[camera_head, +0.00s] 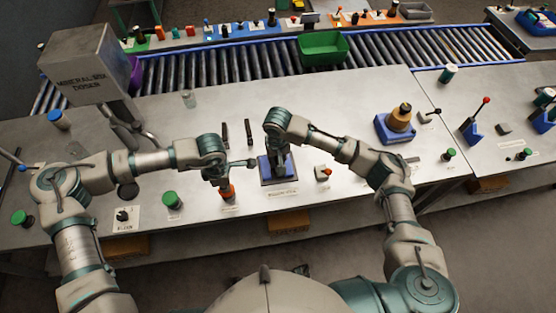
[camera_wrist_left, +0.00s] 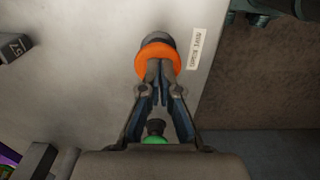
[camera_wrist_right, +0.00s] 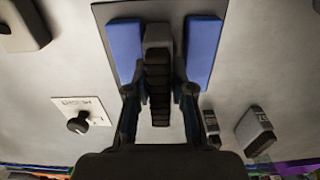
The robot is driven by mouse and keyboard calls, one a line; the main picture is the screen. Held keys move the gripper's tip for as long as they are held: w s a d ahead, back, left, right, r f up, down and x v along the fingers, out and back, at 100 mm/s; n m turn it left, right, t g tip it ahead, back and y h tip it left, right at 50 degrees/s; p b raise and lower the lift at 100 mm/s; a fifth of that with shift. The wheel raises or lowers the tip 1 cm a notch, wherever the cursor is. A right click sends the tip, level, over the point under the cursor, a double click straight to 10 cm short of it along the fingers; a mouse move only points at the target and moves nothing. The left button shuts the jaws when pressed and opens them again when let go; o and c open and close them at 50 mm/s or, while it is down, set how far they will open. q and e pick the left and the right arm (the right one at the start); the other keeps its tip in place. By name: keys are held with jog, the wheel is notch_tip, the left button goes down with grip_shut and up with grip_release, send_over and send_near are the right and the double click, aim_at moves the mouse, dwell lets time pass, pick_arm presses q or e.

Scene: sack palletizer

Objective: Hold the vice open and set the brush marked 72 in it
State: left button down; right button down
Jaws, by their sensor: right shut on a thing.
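The vice (camera_head: 266,172) is blue and stands at the front middle of the bench. In the right wrist view its two blue jaws (camera_wrist_right: 124,50) stand apart. My right gripper (camera_wrist_right: 160,92) is shut on a dark, ridged brush (camera_wrist_right: 158,75) with a grey end. The brush lies between the jaws, with a gap at its right side; I cannot tell its depth or read its mark. My left gripper (camera_wrist_left: 157,68) has its fingertips together at an orange knob (camera_wrist_left: 153,57), left of the vice. The knob also shows in the head view (camera_head: 226,193).
Two other dark brushes (camera_head: 248,131) lie behind the vice; one in the left wrist view is marked 67 (camera_wrist_left: 15,47). A red-tipped switch (camera_head: 324,172) is right of the vice. A blue stand (camera_head: 394,133) is further right. A roller conveyor (camera_head: 400,48) runs behind.

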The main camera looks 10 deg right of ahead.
pick_arm(q)
jog(key=shift+s+f, duration=0.1)
jog(key=shift+f, duration=0.15)
pick_arm(e)
jog(key=shift+s+f, duration=0.4)
jog(key=shift+f, duration=0.35)
jog(key=c, duration=0.9)
grip_release()
pick_arm(q)
jog(key=shift+w+f, duration=0.1)
jog(key=shift+w, duration=0.2)
pick_arm(e)
jog(key=shift+w+f, duration=0.15)
jog(key=shift+w, duration=0.1)
jog(key=shift+r, duration=0.45)
pick_arm(q)
jog(key=shift+a, duration=0.1)
pick_arm(e)
jog(key=shift+r, duration=3.95)
pick_arm(q)
jog(key=shift+r, duration=3.7)
pick_arm(e)
jog(key=shift+w, duration=0.1)
